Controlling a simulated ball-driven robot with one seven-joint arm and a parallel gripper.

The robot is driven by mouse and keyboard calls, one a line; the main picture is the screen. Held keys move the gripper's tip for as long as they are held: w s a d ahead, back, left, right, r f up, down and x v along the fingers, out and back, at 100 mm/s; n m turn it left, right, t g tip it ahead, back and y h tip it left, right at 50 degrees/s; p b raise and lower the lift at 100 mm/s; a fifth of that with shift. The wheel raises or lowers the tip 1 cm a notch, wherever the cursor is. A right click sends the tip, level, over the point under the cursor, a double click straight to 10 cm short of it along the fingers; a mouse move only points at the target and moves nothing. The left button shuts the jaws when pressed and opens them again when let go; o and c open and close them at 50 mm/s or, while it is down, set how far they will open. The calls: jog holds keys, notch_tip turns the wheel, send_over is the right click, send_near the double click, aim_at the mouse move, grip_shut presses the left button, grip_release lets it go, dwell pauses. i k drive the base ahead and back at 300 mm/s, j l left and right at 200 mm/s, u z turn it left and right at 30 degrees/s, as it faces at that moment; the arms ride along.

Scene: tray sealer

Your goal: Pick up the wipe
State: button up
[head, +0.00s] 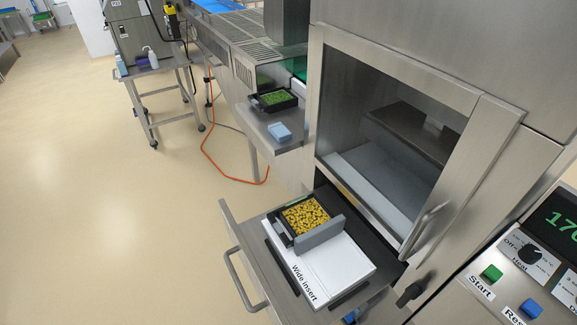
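A small light-blue folded block, which looks like the wipe (280,132), lies on a steel side shelf (262,135) in the upper middle of the head view. It sits just in front of a black tray (275,107) of green peas, close to the shelf's front part. Nothing is holding it. My gripper is not in view, so its state and distance from the wipe do not show.
An open drawer (222,222) holds a white "Wide insert" (335,268) and a black tray of yellow food (284,238). The sealer door (478,165) stands right. An orange hose (213,165) lies on the floor. Open floor is at left.

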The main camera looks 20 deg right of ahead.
aim_at(280, 132)
jog(key=i+j+u, duration=0.1)
jog(key=j, duration=0.25)
jog(key=i+j+u, duration=0.15)
jog(key=j, duration=0.15)
jog(key=i+j+u, duration=0.1)
jog(key=j, duration=0.2)
jog(key=i+u, duration=0.3)
jog(key=i, duration=0.35)
